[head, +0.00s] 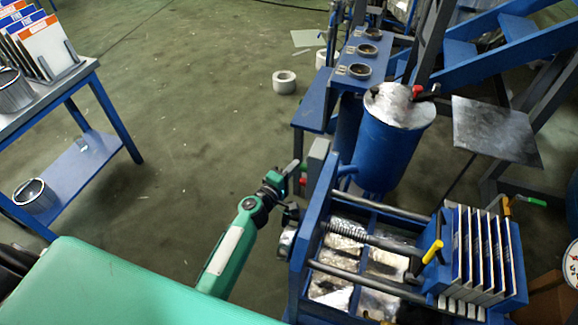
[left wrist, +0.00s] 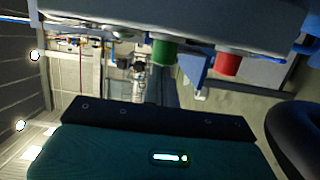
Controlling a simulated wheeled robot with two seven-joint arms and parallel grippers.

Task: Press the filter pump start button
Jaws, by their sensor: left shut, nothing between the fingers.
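A grey control box (head: 317,155) stands at the left end of the blue filter press (head: 300,245) in the head view. A red button (head: 303,181) shows on its side facing my left gripper. In the left wrist view a green button (left wrist: 163,52) and a red button (left wrist: 228,63) stick out from the grey box (left wrist: 190,20). My left gripper (head: 292,167) is shut and empty, its tip close beside the box's button side. I cannot tell whether it touches a button. My right gripper is not in view.
A blue tank (head: 388,150) with a silver lid stands behind the press. Blue stairs (head: 490,45) are at the upper right. A table (head: 75,85) with signs and a metal pot stands at the left.

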